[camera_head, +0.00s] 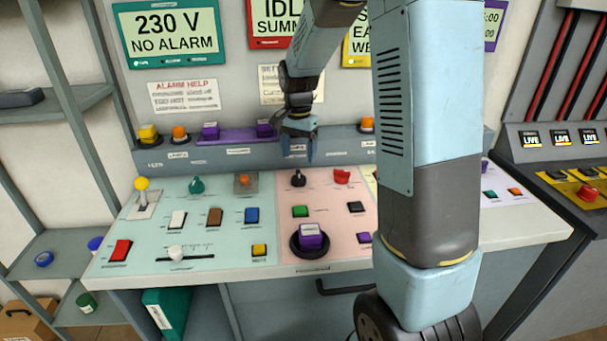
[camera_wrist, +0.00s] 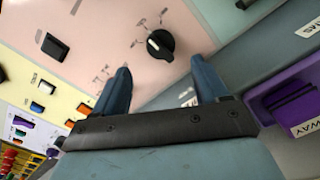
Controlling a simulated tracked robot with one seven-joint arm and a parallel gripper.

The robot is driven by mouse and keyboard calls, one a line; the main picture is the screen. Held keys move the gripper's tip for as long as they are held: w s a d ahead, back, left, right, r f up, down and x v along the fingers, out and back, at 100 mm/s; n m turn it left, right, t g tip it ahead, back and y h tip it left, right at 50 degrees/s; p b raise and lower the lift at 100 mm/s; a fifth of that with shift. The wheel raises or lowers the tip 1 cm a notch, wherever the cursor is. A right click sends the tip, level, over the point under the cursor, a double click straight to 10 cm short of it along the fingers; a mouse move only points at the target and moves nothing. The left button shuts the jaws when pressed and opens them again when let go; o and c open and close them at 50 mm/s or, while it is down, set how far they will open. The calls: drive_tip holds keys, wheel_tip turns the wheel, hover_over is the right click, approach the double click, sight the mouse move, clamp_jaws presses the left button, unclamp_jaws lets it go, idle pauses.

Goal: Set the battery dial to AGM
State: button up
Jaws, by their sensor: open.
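A black dial (camera_head: 298,178) stands on the pink panel near its back edge. In the wrist view the dial (camera_wrist: 161,44) has a pale mark on its left side and small printed labels around it, too small to read. My gripper (camera_head: 298,152) is above and just behind the dial in the head view, pointing down. In the wrist view my gripper (camera_wrist: 161,72) shows two blue fingers spread apart with nothing between them. The dial lies beyond the fingertips, apart from them. The dial's wording cannot be read, so the AGM mark cannot be picked out.
A red knob (camera_head: 342,176) is right of the dial, an orange-topped switch (camera_head: 244,180) left. A green button (camera_head: 300,211) and purple knob (camera_head: 311,237) are in front. A raised ledge (camera_head: 342,148) with a purple handle (camera_head: 222,135) runs behind. My arm hides the panel's right part.

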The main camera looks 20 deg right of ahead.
sight(299, 174)
wheel_tip(299, 174, down, 8)
idle(0.4)
